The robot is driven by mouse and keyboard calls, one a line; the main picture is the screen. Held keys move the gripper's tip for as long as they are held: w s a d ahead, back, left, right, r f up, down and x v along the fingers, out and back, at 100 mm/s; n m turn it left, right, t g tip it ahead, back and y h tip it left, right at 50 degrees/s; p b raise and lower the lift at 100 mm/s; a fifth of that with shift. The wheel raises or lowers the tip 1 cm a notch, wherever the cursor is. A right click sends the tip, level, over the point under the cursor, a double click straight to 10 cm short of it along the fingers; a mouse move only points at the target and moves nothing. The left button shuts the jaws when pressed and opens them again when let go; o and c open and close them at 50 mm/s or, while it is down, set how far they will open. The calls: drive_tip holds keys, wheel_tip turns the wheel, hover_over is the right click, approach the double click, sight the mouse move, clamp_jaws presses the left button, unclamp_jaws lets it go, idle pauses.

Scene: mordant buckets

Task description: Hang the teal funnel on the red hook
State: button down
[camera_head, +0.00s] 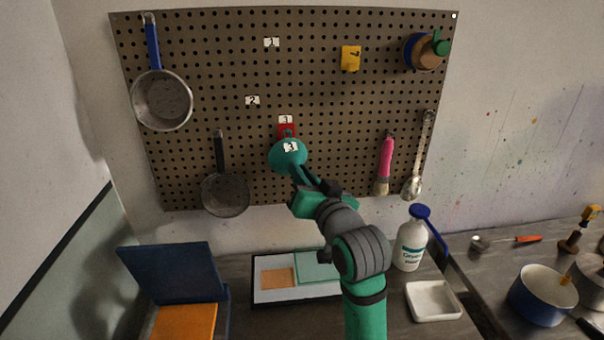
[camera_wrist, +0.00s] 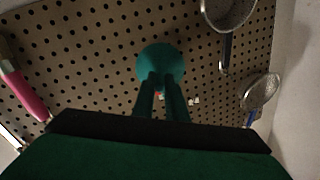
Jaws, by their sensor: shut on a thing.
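The teal funnel (camera_head: 286,158) is at the pegboard in the head view, with a white label marked 3 on it. Its top edge is right at the red hook (camera_head: 287,129), which has its own label 3 above it. My gripper (camera_head: 296,176) is shut on the funnel from below right. In the wrist view the funnel (camera_wrist: 160,62) lies ahead of the two closed fingers (camera_wrist: 161,84). A little red shows beside the fingers there. I cannot tell whether the funnel's loop is around the hook or only in front of it.
The pegboard (camera_head: 330,95) also holds a yellow hook (camera_head: 351,58), pans (camera_head: 161,100), a pink-handled brush (camera_head: 385,165), a spoon (camera_head: 412,186) and a brown item (camera_head: 424,52). Below stand a white bottle (camera_head: 411,240), a white dish (camera_head: 433,300) and a blue pot (camera_head: 541,296).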

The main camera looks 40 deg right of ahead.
drive_tip(key=c, duration=1.7)
unclamp_jaws()
drive_tip(key=v, duration=1)
drive_tip(key=shift+s+a, duration=0.1)
drive_tip(key=shift+s, duration=0.25)
drive_tip(key=shift+w+a+f, duration=0.1)
